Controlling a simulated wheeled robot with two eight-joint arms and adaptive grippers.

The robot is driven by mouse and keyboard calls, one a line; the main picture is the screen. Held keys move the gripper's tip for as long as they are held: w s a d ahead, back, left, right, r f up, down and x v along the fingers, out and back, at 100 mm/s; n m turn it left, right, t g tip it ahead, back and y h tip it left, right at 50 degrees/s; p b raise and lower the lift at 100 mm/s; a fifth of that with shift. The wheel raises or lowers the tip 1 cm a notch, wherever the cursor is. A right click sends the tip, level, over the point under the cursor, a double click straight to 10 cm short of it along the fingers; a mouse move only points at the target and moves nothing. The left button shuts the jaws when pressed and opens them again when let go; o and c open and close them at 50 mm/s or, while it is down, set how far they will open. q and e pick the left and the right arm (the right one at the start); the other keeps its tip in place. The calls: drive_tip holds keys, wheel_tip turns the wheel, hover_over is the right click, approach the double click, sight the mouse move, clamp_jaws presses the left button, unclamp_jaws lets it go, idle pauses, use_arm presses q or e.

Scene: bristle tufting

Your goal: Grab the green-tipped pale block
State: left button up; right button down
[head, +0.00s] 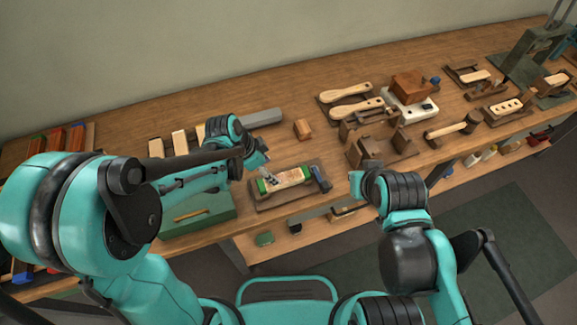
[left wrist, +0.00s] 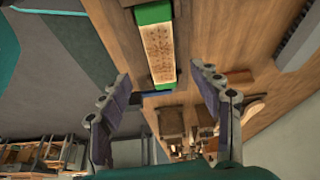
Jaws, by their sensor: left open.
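The green-tipped pale block (head: 287,179) lies on a dark wooden base on the bench, with green at its ends. In the left wrist view the block (left wrist: 158,53) shows its speckled pale face and a green end at the top, beyond my fingers. My left gripper (head: 266,169) is beside and partly over the block's left end in the head view. In the left wrist view the left gripper (left wrist: 163,90) has its two fingers spread wide, with nothing between the tips. My right gripper (head: 357,182) is right of the base; its fingers are too unclear to tell their state.
A blue-ended dark tool (head: 321,178) is at the base's right end. A small wooden block (head: 302,129) stands behind. Dark wooden fixtures (head: 372,151) are to the right, and a green box (head: 196,215) is at the left front. Bare bench lies behind the base.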

sight(283, 178)
use_arm(q)
drive_tip(key=shift+w+d+f+m, duration=0.2)
drive_tip(key=shift+d+f+m, duration=0.1)
drive_tip(key=shift+d+f, duration=0.25)
drive_tip(key=shift+f, duration=0.15)
drive_tip(key=shift+b+x, duration=0.55)
drive_tip(key=shift+x, duration=0.4)
drive_tip(key=b+x, duration=0.2)
drive_tip(key=x, duration=0.3)
drive_tip(key=shift+w+d+f, duration=0.1)
drive_tip(key=shift+w, duration=0.05)
drive_tip(key=shift+c, duration=0.9)
drive_tip(key=c, duration=1.2)
